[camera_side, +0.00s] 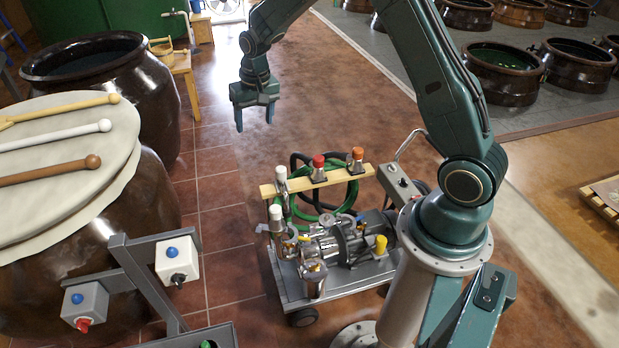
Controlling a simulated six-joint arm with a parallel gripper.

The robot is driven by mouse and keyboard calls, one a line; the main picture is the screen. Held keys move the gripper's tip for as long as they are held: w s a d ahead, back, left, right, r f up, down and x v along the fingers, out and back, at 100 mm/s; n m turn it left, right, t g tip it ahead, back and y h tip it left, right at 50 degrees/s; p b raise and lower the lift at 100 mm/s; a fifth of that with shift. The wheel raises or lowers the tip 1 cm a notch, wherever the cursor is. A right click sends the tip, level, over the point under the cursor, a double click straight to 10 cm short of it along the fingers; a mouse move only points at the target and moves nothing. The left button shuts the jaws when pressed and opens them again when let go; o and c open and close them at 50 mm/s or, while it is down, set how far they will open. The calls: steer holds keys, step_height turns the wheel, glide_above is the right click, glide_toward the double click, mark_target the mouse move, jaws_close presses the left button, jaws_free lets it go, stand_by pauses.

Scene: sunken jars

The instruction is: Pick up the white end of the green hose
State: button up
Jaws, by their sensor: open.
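The green hose (331,176) hangs in loops under a wooden bar (336,178) on a wheeled pump cart. A white-tipped end (281,174) stands at the left end of the bar. Another white-capped part (276,214) stands lower, in front of it, on the cart; I cannot tell for sure which one belongs to the green hose. My gripper (254,121) is open and empty, pointing down, above and to the left of the bar and apart from it.
Red (318,163) and orange (357,154) capped ends stand along the bar. The pump cart (345,284) carries metal fittings. Big brown jars (110,85) stand at left, one with a lid (60,215) bearing sticks. A grey stand (150,280) with switch boxes is front left. Tiled floor below my gripper is clear.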

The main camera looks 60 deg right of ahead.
steer(key=w+d+f+m, duration=0.1)
steer(key=w+d+f, duration=0.15)
steer(key=f, duration=0.95)
steer(key=m+g, duration=0.2)
glide_above(275, 207)
step_height(275, 207, down, 15)
steer(key=shift+r, duration=0.2)
steer(key=shift+a+f, duration=0.1)
steer(key=shift+f, duration=4.15)
steer(key=shift+f, duration=0.1)
steer(key=shift+f, duration=2.45)
